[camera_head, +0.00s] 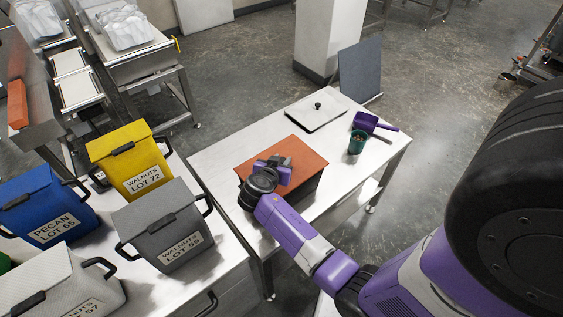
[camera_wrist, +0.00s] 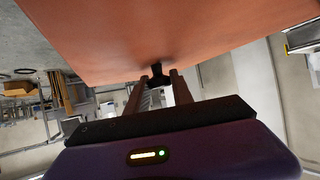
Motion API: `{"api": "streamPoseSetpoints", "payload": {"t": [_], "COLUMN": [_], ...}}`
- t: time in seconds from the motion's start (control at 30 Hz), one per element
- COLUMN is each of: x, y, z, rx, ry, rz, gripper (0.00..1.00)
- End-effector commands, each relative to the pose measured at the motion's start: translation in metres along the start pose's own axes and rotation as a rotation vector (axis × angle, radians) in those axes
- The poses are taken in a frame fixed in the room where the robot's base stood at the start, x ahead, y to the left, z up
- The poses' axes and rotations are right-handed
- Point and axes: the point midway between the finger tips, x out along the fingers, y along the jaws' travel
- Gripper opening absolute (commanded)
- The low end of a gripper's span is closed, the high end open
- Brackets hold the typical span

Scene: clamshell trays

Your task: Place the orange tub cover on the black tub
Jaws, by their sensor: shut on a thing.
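The orange tub cover (camera_head: 298,153) is a flat rectangular panel over the near part of the right-hand table. It fills the upper part of the wrist view (camera_wrist: 190,35). My gripper (camera_head: 272,168) is at the cover's near left part. In the wrist view, my gripper (camera_wrist: 157,82) is shut on the cover's small black handle (camera_wrist: 157,70).
A pale lid with a black knob (camera_head: 315,113), a green cup (camera_head: 357,143) and a purple scoop (camera_head: 370,122) are on the table. Yellow (camera_head: 130,160), blue (camera_head: 45,210), grey (camera_head: 163,226) and white (camera_head: 60,288) lidded bins stand left. A grey panel (camera_head: 360,70) stands behind.

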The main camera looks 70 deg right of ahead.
Motion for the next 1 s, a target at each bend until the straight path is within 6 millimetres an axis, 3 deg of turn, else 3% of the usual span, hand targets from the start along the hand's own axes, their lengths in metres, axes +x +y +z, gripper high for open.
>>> {"api": "streamPoseSetpoints", "payload": {"t": [0.3,0.33,0.4,0.43,0.77,1.0], "x": [0.005,0.005,0.005,0.005,0.003,-0.027], "y": [0.000,0.001,0.001,0.001,0.000,-0.001], "z": [0.009,0.009,0.009,0.009,0.008,0.009], "rx": [0.001,0.000,0.000,0.000,0.000,0.001], "ry": [-0.001,-0.002,-0.001,-0.001,0.000,0.001], "rz": [0.000,0.000,0.000,0.000,-0.001,-0.004], "gripper": [0.00,0.34,0.48,0.50,0.50,0.50]}}
